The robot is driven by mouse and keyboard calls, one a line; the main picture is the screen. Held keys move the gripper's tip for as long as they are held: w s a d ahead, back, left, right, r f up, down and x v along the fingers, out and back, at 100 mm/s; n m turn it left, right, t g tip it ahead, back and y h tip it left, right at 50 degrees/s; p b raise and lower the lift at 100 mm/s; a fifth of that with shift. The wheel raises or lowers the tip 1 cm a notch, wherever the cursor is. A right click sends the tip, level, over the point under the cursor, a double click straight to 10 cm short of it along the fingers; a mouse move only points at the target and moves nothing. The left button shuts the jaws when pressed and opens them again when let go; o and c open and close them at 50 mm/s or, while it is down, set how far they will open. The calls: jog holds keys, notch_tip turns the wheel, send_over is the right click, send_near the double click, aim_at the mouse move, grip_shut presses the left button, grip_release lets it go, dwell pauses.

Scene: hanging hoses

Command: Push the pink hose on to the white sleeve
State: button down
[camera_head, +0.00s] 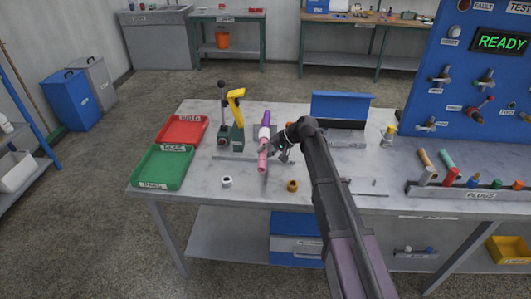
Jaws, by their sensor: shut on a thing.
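The pink hose (262,163) stands roughly upright in the picture, over the workbench. The white sleeve (264,132) is just above it, with a purple hose piece (266,117) above the sleeve. The pink hose's upper end lies close to the sleeve, but I cannot tell whether it is on it, touching or slightly apart. My gripper (268,150) comes in from the right and is shut on the pink hose below the sleeve. The fingers are small and partly hidden by my wrist.
Red (182,131) and green (163,168) trays lie further left. A white ring (227,182) and a brass ring (292,185) lie in front. A blue-backed box (341,106) is behind right.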

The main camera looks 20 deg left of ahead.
aim_at(264, 167)
jog(key=shift+w+a+r, duration=0.1)
jog(key=shift+w+a, duration=0.15)
jog(key=shift+w, duration=0.65)
dwell(1.1)
jog(key=shift+c, duration=1.3)
grip_release()
jog(key=shift+s, duration=0.1)
jog(key=shift+s+d+f+b, duration=0.15)
jog(key=shift+s+d, duration=0.3)
jog(key=shift+s, duration=1.1)
jog(key=shift+s+d+f+b, duration=0.15)
jog(key=shift+s+d, duration=0.35)
jog(key=shift+s, duration=1.1)
jog(key=shift+s+d+f+b, duration=0.15)
jog(key=shift+s+d, duration=0.3)
jog(key=shift+s, duration=1.1)
jog(key=shift+r+p, duration=0.3)
jog(key=shift+p, duration=0.3)
jog(key=s+d+r+n+t+h+p, duration=0.1)
jog(key=d+r+n+t+h+p, duration=0.1)
jog(key=d+r+n+h+p, duration=0.3)
jog(key=shift+d+r+n+h+p, duration=0.4)
jog(key=shift+d+r+h+p, duration=1.9)
jog(key=shift+d+r+p, duration=2.6)
